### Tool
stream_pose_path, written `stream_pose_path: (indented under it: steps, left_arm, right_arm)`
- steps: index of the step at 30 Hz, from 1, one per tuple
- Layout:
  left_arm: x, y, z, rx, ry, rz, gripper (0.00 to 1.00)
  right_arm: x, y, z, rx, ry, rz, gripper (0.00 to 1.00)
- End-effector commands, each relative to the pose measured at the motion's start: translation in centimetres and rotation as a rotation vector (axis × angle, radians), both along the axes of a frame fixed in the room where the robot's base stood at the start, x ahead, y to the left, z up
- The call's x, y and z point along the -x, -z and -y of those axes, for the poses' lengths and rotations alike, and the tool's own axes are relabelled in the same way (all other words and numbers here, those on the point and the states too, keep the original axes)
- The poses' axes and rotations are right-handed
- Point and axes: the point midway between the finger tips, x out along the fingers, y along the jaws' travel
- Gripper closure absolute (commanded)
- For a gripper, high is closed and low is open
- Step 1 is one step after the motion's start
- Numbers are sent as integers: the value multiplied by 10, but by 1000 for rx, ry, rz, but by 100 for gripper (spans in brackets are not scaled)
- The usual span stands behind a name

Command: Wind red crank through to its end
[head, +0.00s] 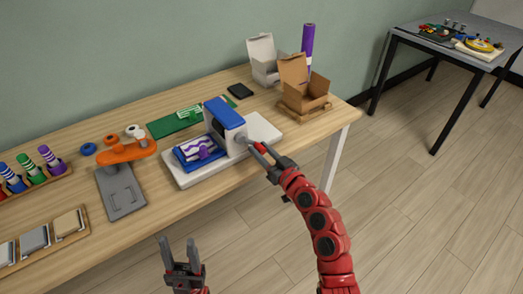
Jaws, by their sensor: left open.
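A grey machine with a blue top (223,112) stands on a white base (263,131) near the table's front edge. A blue tray with a purple and white patterned piece (199,150) lies at its left side. The red crank (261,148) is at the machine's front right side. My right gripper (259,151) reaches up to it from the lower right, with its dark fingers closed around the red part; they partly hide it. My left gripper (178,246) is open and empty, in front of and below the table edge.
A grey stand with an orange arm (127,151) is left of the machine. A green board (175,122), a dark pad (240,91) and open boxes (304,88) lie behind and to the right. Racks of coloured rolls (35,178) and blocks (36,240) fill the left. The floor in front is clear.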

Motion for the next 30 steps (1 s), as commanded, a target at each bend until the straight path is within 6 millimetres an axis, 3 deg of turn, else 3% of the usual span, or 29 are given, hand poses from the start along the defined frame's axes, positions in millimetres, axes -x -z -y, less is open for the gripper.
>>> stream_pose_path:
  steps: [1,6,30]
  left_arm:
    - [0,0,0,0,0,0,50]
    - [0,0,0,0,0,0,50]
    - [0,0,0,0,0,0,50]
  right_arm:
    - [0,0,1,1,1,0,74]
    - [0,0,0,0,1,0,100]
    - [0,-1,0,-1,1,1,100]
